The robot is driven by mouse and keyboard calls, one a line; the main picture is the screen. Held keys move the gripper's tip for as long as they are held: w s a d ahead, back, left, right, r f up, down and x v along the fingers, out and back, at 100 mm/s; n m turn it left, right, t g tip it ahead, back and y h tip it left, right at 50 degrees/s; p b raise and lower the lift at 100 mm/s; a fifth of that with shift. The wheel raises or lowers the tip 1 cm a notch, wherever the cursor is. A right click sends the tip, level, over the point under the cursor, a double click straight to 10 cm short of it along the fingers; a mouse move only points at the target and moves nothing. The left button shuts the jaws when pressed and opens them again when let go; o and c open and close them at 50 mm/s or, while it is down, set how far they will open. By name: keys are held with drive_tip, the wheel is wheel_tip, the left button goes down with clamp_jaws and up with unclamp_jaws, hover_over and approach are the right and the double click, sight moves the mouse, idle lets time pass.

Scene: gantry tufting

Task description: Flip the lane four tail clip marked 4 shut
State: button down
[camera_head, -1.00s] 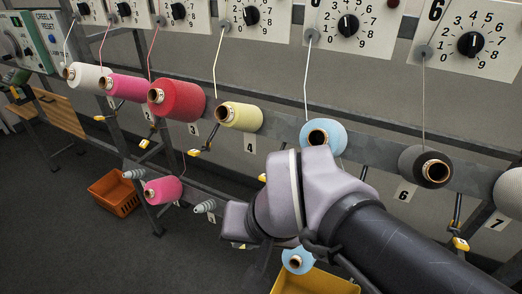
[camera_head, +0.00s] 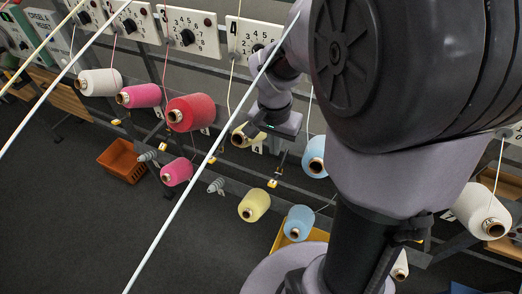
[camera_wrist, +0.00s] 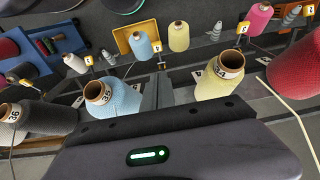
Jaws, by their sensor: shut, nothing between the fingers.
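The lane four tail clip (camera_wrist: 157,48) shows a yellow tag, seemingly marked 4, at upper middle in the wrist view. That cone (camera_wrist: 226,78) is right of my fingers in the wrist view. My gripper (camera_wrist: 158,80) is shut and empty, its fingers pointing towards the clip with a small gap in the picture. I cannot tell whether the clip's lever is up or down.
The lane five blue cone (camera_wrist: 108,97) stands close left of my fingers. Lower yellow (camera_head: 254,205) and blue (camera_head: 299,222) cones sit beyond the clip. A red cone (camera_head: 190,112) and an orange crate (camera_head: 122,160) are to the left. Thin yarn lines cross the head view.

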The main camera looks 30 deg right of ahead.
hover_over(272, 181)
drive_tip(key=f, duration=0.9)
drive_tip(key=shift+w+d+f+b, duration=0.1)
drive_tip(key=shift+w+d+b, duration=0.1)
drive_tip(key=shift+d+b, duration=0.15)
drive_tip(key=f, duration=0.3)
drive_tip(key=shift+s+a+f, duration=0.3)
drive_tip(key=shift+a+f, duration=0.05)
drive_tip(key=shift+s+a+f, duration=0.1)
drive_tip(key=shift+a+f, duration=0.05)
drive_tip(key=shift+f, duration=0.2)
